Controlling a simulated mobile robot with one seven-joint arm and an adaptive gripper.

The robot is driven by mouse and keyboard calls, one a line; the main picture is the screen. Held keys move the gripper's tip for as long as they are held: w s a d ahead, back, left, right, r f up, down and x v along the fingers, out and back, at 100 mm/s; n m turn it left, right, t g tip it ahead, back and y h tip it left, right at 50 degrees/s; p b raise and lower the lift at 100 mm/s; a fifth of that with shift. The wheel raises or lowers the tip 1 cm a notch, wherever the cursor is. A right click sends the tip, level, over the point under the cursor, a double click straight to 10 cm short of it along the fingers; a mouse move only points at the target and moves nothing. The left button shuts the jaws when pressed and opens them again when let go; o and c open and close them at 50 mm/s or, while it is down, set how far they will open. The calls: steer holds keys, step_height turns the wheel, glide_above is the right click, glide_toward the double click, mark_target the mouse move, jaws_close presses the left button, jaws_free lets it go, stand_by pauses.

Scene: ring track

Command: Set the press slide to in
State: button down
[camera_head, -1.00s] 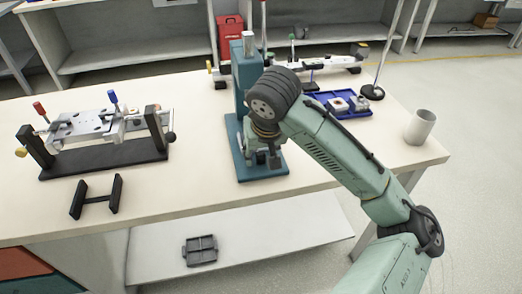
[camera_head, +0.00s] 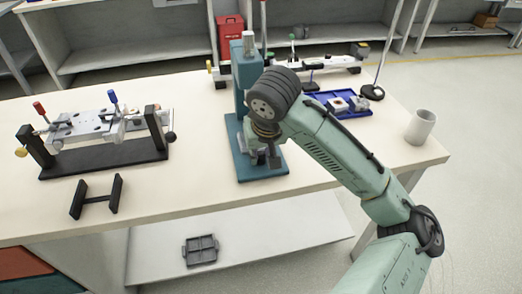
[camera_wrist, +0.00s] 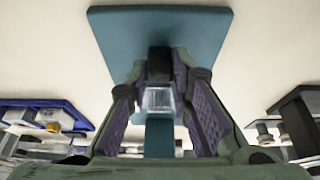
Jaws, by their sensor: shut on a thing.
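The teal press (camera_head: 246,75) stands on the bench with its teal base plate (camera_head: 262,176) toward the front; the plate also fills the top of the wrist view (camera_wrist: 160,25). My gripper (camera_wrist: 163,78) is in front of the press column, mostly hidden by my wrist in the head view. In the wrist view its purple-padded fingers are closed around a dark block with a pale metallic piece, which I take to be the press slide (camera_wrist: 158,98). The exact contact and the slide's travel are hard to see.
A fixture with red and blue handles (camera_head: 95,125) and a small black stand (camera_head: 97,198) are on the left. A blue tray of parts (camera_head: 318,98), a thin pole (camera_head: 385,50) and a white cup (camera_head: 420,127) are on the right. Bare bench lies in front of the press.

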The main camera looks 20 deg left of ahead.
steer(key=shift+w+a+r+p, duration=0.1)
steer(key=shift+w+a, duration=0.3)
steer(key=shift+w, duration=0.2)
steer(key=shift+w+a+f+p, duration=0.1)
steer(key=shift+w+a, duration=0.25)
steer(key=shift+w, duration=0.25)
steer(key=shift+w+a+r+p, duration=0.1)
steer(key=shift+w+a, duration=0.3)
steer(key=shift+w, duration=0.2)
steer(key=c, duration=1.4)
jaws_free()
steer(key=shift+a, duration=0.1)
steer(key=shift+c, duration=0.2)
steer(key=v, duration=1.1)
steer(key=shift+r, duration=0.4)
steer(key=shift+s, duration=0.1)
